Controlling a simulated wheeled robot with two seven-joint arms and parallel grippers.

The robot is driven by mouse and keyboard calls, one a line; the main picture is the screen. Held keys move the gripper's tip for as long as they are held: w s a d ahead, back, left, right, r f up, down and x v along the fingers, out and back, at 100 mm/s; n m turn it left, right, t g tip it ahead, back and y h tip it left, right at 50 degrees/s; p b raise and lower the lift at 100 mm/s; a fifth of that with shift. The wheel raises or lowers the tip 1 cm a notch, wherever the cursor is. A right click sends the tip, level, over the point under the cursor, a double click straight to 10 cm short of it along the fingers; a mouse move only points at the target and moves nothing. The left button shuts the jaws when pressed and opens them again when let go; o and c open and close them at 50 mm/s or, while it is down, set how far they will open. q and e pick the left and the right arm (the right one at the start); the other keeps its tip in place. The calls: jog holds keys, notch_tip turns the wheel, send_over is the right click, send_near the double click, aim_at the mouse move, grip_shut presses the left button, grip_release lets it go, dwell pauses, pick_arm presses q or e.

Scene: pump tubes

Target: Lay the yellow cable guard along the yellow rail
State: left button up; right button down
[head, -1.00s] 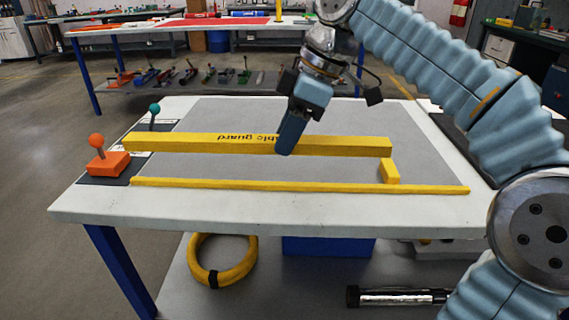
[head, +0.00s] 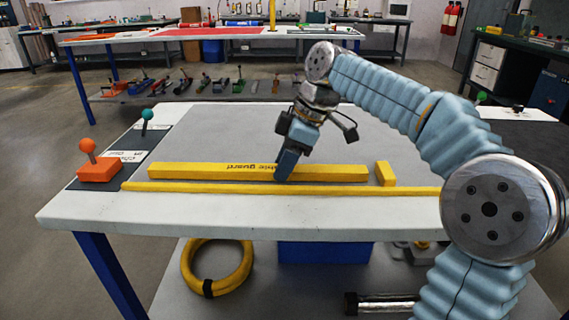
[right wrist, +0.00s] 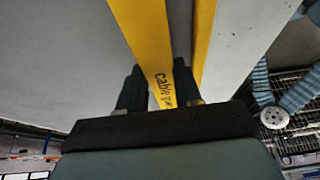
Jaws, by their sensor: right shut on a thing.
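The yellow cable guard (head: 200,171), a long bar with dark lettering, lies along the back side of the thin yellow rail (head: 220,188), roughly parallel to it. My right gripper (head: 283,174) is shut on the guard near its middle, reaching down from behind. In the right wrist view the guard (right wrist: 146,35) runs between the two fingers, and the rail (right wrist: 204,35) is beside it with a narrow grey gap between. I cannot tell whether the guard touches the tabletop. My left gripper is not in view.
A short yellow block (head: 385,173) stands just past the guard's right end. An orange box with a ball lever (head: 99,171) and a teal-knobbed lever (head: 147,120) are at the table's left. The grey table middle (head: 220,130) is clear.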

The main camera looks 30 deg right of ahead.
jog(key=shift+f, duration=0.2)
jog(key=c, duration=1.1)
grip_release()
jog(key=shift+o, duration=0.2)
jog(key=shift+r, duration=0.3)
jog(key=p+v, duration=0.3)
jog(key=v, duration=0.9)
jog(key=shift+a+f, duration=0.1)
